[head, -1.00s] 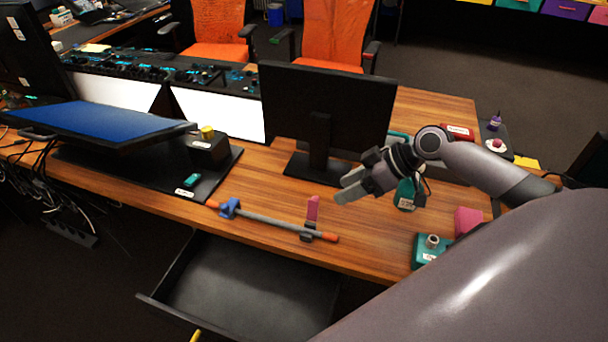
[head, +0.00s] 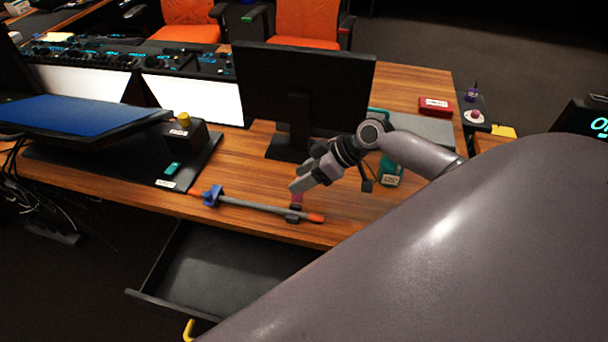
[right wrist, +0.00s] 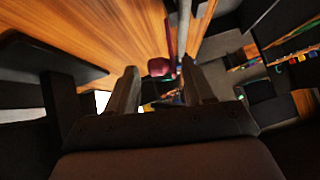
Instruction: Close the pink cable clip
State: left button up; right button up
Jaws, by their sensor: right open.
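The pink cable clip (head: 297,200) stands at the front edge of the wooden desk, its pink lid upright above a dark base. A grey cable (head: 255,207) with orange ends runs through the clip's base. My right gripper (head: 296,187) is open and empty, just above the pink lid and partly covering it in the head view. In the right wrist view, the pink clip (right wrist: 158,67) and the grey cable (right wrist: 184,35) show ahead, beyond the open fingers of the right gripper (right wrist: 160,82). I cannot tell whether the fingers touch the lid. My left gripper is not in view.
A blue clip (head: 212,196) sits on the cable's left part. A monitor (head: 305,85) stands behind my right gripper, and a teal object (head: 391,171) is to its right. An open black drawer (head: 215,270) juts out below the desk edge.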

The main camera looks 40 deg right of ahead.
jog(key=c, duration=0.9)
jog(key=shift+c, duration=0.2)
jog(key=shift+r, duration=0.1)
